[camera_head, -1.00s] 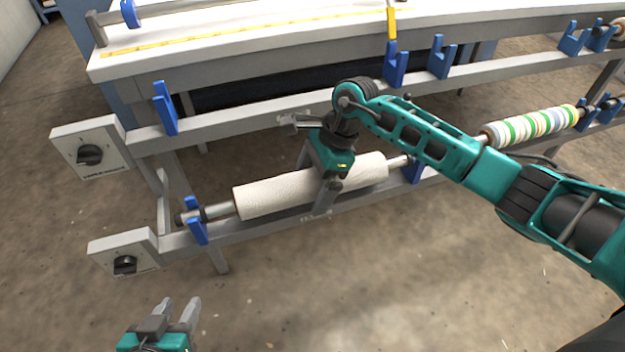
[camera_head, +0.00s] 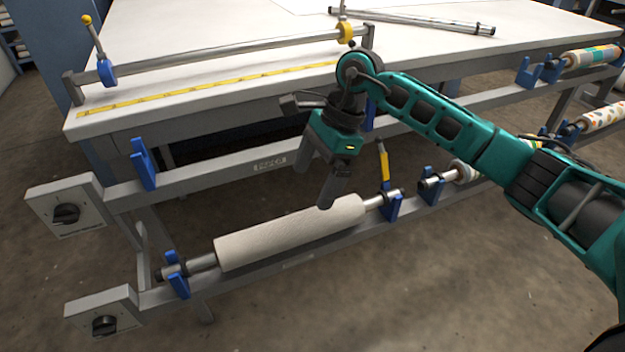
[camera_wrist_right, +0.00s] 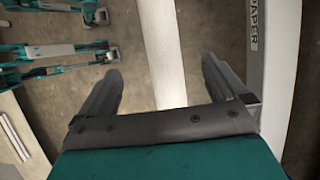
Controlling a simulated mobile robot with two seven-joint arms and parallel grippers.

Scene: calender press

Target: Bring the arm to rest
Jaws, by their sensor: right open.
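My right gripper (camera_head: 314,185) hangs fingers-down over the right part of a white paper roll (camera_head: 290,234). Its jaws are open and empty. In the head view one finger overlaps the roll's upper edge. In the right wrist view the two fingers (camera_wrist_right: 161,85) stand apart on either side of the roll (camera_wrist_right: 163,50), which lies beyond them. The roll's bar rests in blue holders on the lower rail (camera_head: 240,278). My left gripper is outside the head view.
The upper rail (camera_head: 215,180) and white-topped table (camera_head: 210,92) stand behind the gripper. Switch boxes (camera_head: 66,212) are at the left. A blue holder (camera_head: 144,165) stands up from the upper rail. Patterned rolls (camera_head: 598,118) lie at the right. Floor is clear in front.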

